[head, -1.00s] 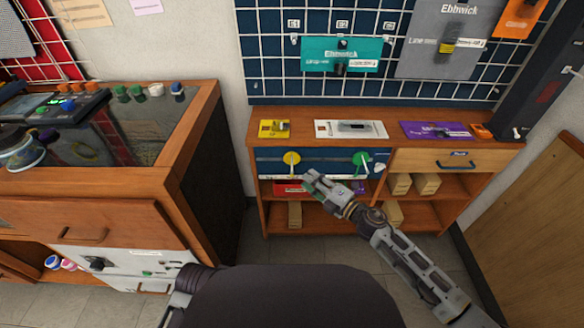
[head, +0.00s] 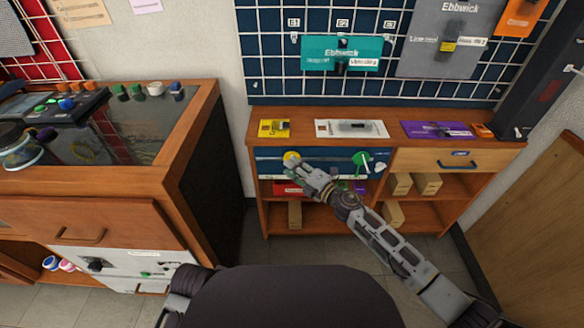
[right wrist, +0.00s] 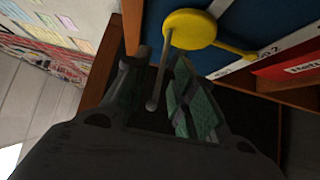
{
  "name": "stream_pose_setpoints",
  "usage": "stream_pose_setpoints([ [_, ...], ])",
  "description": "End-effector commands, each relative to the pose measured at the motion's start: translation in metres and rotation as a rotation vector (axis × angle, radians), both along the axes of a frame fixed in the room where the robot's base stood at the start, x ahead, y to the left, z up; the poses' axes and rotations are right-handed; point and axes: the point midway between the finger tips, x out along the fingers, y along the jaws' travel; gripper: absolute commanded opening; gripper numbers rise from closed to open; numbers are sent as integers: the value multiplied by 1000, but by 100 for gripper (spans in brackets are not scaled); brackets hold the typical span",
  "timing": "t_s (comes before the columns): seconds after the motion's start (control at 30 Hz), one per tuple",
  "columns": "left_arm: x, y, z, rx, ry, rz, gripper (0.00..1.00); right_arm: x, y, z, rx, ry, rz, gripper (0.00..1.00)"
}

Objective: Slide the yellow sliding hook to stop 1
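The yellow sliding hook (head: 291,157) is on the left part of the blue panel (head: 325,160) on the front of the wooden shelf unit. The right wrist view shows its round yellow disc (right wrist: 190,28), a yellow pointer to the right and a thin grey rod (right wrist: 161,75). My right gripper (head: 292,168) is at the hook, just below its disc. In the wrist view its fingers (right wrist: 157,88) are apart, with the rod between them and a gap on each side. The stop labels are too small or cut off to read. My left gripper is not in view.
A green hook (head: 361,159) is on the same panel, to the right. A yellow card (head: 274,128), a white card (head: 351,129) and a purple card (head: 437,130) lie on the unit's top. A wooden cabinet (head: 190,130) stands at the left.

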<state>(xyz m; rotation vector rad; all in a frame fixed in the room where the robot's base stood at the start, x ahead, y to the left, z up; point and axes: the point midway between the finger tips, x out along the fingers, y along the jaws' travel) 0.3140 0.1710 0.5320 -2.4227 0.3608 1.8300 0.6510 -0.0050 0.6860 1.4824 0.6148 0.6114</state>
Motion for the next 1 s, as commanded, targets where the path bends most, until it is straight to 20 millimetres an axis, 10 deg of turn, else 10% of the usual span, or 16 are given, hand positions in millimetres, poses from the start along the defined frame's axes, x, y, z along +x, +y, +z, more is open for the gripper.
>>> stream_pose_setpoints([
  [0.5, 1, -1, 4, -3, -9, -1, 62, 6, 7, 0, 0, 0, 0, 26],
  [0.73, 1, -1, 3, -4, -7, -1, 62, 6, 7, 0, 0, 0, 1, 0],
  [1.0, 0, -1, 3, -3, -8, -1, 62, 6, 6, -1, -3, 0, 1, 0],
])
